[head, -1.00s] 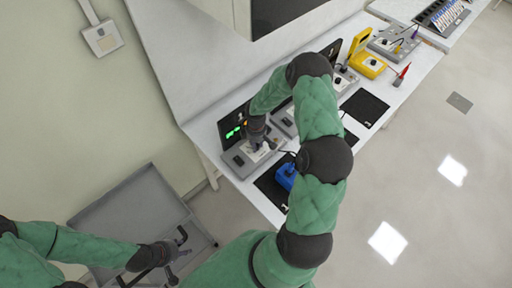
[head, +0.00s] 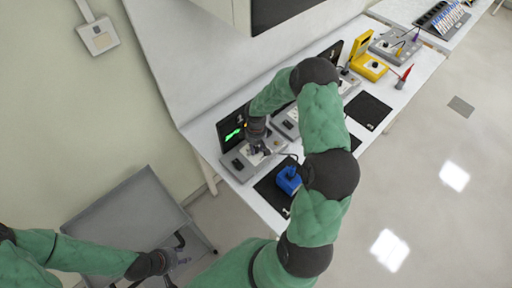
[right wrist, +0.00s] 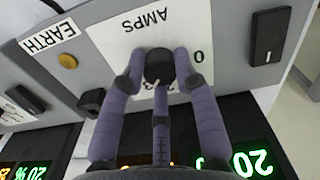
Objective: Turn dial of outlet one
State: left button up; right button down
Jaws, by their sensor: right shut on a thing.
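The outlet one box (head: 236,165) is a grey unit at the near end of the bench in the head view. Its dial (right wrist: 158,66) is a round black knob under the word AMPS in the right wrist view. My right gripper (head: 264,146) is down at the box. In the right wrist view its purple fingers (right wrist: 160,84) are closed around the dial, with a third finger below it. My left gripper (head: 178,257) is open and empty, far from the bench, over the grey tray.
A lit display (head: 231,130) stands behind the box. A black switch (right wrist: 268,36) and an EARTH terminal (right wrist: 67,61) flank the dial. A blue device (head: 288,181) sits on a black mat nearby. A yellow device (head: 368,67) stands further along. A grey tray (head: 120,215) is at lower left.

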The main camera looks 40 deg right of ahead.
aim_at(256, 148)
jog(key=c, duration=0.9)
grip_release()
jog(key=shift+c, duration=0.2)
notch_tip(256, 148, up, 12)
jog(key=shift+a+f, duration=0.1)
jog(key=shift+f, duration=0.05)
